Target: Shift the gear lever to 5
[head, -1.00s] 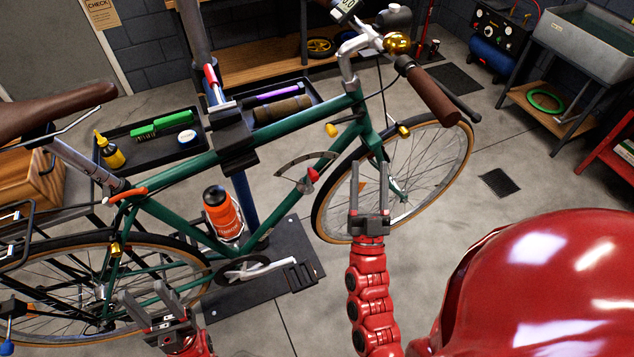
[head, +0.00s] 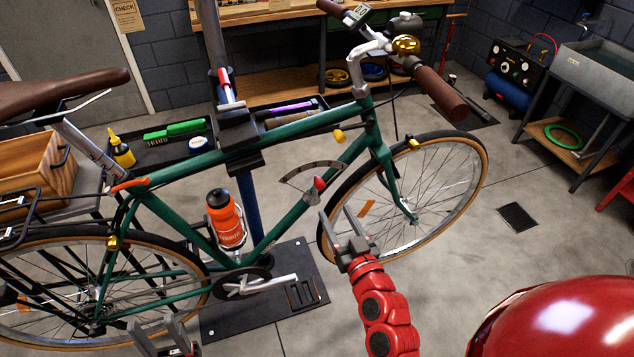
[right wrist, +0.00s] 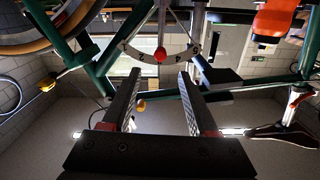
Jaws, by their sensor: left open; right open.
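The gear lever (head: 319,184) has a red knob and sits on the green bike's down tube, beside a pale curved scale (head: 300,170). My right gripper (head: 334,210) is open and empty, just below and right of the knob in the head view. In the right wrist view its fingers (right wrist: 158,76) point toward the knob, which lies beyond and between the tips. My left gripper (head: 152,323) is open and empty at the lower left, near the rear wheel.
The front wheel (head: 470,200) stands right of my right gripper. An orange bottle (head: 226,222) sits on the frame left of the lever. The crank (head: 260,284) and stand base (head: 300,300) are below. A tool tray (head: 160,155) is behind the frame.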

